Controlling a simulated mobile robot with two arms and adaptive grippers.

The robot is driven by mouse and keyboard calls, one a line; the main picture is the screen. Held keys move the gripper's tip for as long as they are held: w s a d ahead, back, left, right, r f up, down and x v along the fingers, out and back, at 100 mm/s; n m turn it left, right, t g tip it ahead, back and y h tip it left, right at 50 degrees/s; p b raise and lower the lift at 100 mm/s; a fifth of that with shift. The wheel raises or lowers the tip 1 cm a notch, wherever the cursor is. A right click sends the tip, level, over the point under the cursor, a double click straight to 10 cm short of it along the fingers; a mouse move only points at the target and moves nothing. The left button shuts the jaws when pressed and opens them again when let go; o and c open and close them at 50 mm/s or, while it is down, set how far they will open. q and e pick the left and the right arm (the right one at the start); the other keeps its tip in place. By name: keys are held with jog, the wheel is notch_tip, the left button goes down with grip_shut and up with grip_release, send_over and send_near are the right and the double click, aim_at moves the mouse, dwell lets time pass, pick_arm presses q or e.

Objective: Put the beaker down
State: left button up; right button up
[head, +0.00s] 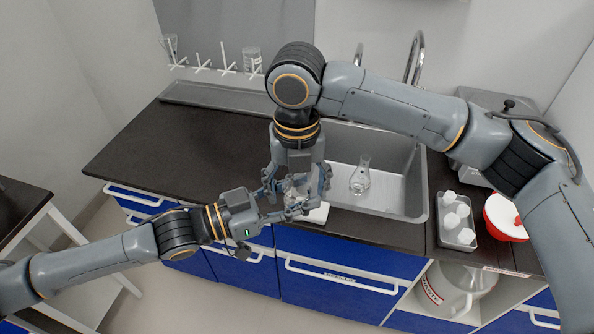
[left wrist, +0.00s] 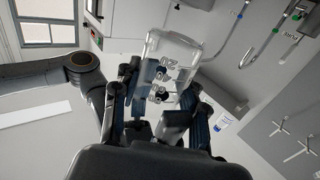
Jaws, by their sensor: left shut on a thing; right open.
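A clear glass beaker (left wrist: 172,50) with printed markings is between the fingers of my left gripper (left wrist: 160,115), which is shut on it. In the head view my left gripper (head: 284,205) comes in from the left at the counter's front edge, and the beaker is mostly hidden among the fingers. My right gripper (head: 297,190) points down over the same spot, open, with its fingers around or beside the beaker; I cannot tell whether they touch it. The dark counter (head: 215,150) lies beneath.
A white flat object (head: 316,214) lies under the grippers. The sink (head: 395,185) on the right holds a glass flask (head: 360,178). Farther right are a grey tray (head: 445,232) of white bottles and a red-and-white container (head: 504,219). The counter's left part is clear.

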jog(key=shift+f, duration=0.3)
jog(key=c, duration=1.2)
pick_arm(q)
jog(key=o, duration=1.1)
jog(key=shift+o, duration=0.2)
